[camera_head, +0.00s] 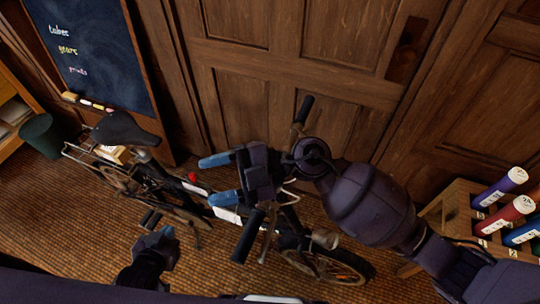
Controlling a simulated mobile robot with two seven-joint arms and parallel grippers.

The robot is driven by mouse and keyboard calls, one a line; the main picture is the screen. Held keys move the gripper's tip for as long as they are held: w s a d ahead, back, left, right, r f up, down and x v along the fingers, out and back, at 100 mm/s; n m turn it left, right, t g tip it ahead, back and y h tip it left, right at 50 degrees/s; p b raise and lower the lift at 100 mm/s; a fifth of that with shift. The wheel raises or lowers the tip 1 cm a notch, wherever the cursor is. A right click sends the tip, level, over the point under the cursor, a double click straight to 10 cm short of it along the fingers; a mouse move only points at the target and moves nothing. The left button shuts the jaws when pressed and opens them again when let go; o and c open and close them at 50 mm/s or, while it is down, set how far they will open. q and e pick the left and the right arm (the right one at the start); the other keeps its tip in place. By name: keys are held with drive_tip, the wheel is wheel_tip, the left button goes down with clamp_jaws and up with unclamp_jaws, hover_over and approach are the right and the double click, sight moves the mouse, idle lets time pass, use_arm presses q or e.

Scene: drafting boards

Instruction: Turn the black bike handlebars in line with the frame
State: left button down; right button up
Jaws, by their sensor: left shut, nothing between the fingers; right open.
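The black bike stands with its saddle (122,128) to the left and its front wheel (345,268) to the lower right. Its handlebars lie crosswise to the frame (228,215). One black grip (304,109) is at the top near the door, the other grip (248,237) at the bottom. My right gripper (212,180) is open with blue fingertips pointing left. My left gripper (164,234) is shut and empty, low and left, near a pedal.
A wooden door (240,118) is close behind the bike. A chalkboard (95,50) and a dark green bin (40,135) stand at left. A wooden rack (455,210) with coloured tubes (503,185) is at right. Woven floor (90,235) is clear at lower left.

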drive_tip(key=w+d+f+t+h+p, duration=0.1)
drive_tip(key=w+d+h, duration=0.1)
drive_tip(key=h, duration=0.3)
drive_tip(key=w+d+f+n+t+h+p, duration=0.1)
drive_tip(key=w+d+f+t+h, duration=0.1)
drive_tip(key=h, duration=0.4)
drive_tip(key=w+d+f+t+h+p, duration=0.1)
drive_tip(key=w+d+f+t+h, duration=0.1)
drive_tip(key=w+d+h, duration=0.1)
drive_tip(key=shift+d+f+h, duration=0.15)
drive_tip(key=shift+d+h, duration=0.4)
drive_tip(key=shift+h, duration=0.75)
drive_tip(key=shift+w+d+t, duration=0.25)
drive_tip(key=shift+w+t, duration=0.05)
drive_tip(key=shift+t, duration=0.1)
